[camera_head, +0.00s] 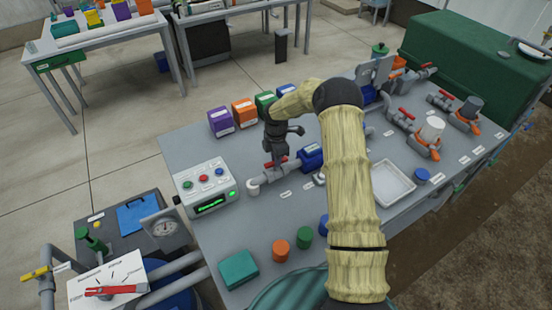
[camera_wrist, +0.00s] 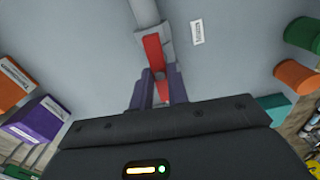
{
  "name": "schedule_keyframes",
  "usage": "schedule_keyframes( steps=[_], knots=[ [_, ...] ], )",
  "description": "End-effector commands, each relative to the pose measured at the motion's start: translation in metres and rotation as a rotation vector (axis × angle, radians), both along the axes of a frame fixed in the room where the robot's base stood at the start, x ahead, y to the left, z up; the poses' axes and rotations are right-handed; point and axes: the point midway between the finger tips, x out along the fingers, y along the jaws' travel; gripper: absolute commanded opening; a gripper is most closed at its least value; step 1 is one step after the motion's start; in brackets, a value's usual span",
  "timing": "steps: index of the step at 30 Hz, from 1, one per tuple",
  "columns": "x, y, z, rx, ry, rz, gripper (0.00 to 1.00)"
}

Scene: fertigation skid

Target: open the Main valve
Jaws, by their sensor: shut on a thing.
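A valve with a red lever handle (camera_head: 277,162) sits on a grey pipe on the bench, left of a blue fitting. The red handle also shows in the wrist view (camera_wrist: 153,52). It lies roughly along the pipe. My gripper (camera_head: 277,155) is above this valve, pointing down. In the wrist view my gripper (camera_wrist: 160,88) has its two fingers on either side of the handle, shut on it. The handle's lower part is partly hidden by the fingers. A white label (camera_wrist: 197,32) lies beside the valve, its text too small to read.
A control box (camera_head: 208,188) with coloured buttons and a green display stands left of the valve. Purple (camera_head: 220,122) and orange (camera_head: 244,112) boxes stand behind. More red-handled valves (camera_head: 407,113) and a white tray (camera_head: 380,184) are to the right.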

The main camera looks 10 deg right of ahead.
Motion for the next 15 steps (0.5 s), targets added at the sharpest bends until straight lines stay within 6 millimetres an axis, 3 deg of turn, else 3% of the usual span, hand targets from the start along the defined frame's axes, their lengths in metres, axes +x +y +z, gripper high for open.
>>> schedule_keyframes(
  steps=[15],
  knots=[
    [0.0016, 0.0003, 0.0019, 0.000, -0.005, 0.118, 0.00]
  ],
)
